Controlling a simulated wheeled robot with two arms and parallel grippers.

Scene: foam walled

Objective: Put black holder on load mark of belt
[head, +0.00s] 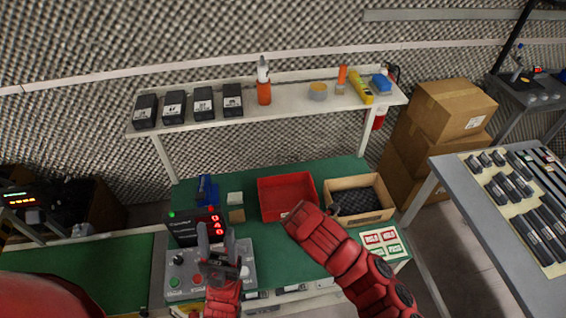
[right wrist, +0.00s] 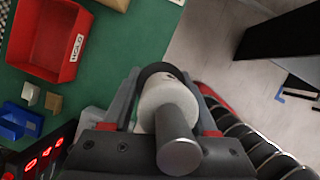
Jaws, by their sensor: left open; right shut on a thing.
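My right gripper (right wrist: 166,108) is shut on a tool holder (right wrist: 160,95) in the right wrist view. The holder has a black ring, a pale tapered body and a grey metal cylinder pointing toward the camera. In the head view my right forearm comes in from the lower right and hides the gripper and the holder. My left gripper (head: 222,242) is open and empty, over the grey control panel. A green surface with a pale rail (head: 90,262) at the left may be the belt. I cannot make out a load mark on it.
The green bench holds a red tray (head: 287,196), a wooden box with black foam (head: 360,200), a blue stand (head: 207,188), a red-digit display (head: 190,228) and a control panel (head: 180,272). A shelf (head: 205,122) stands behind. A grey table (head: 475,215) is at the right.

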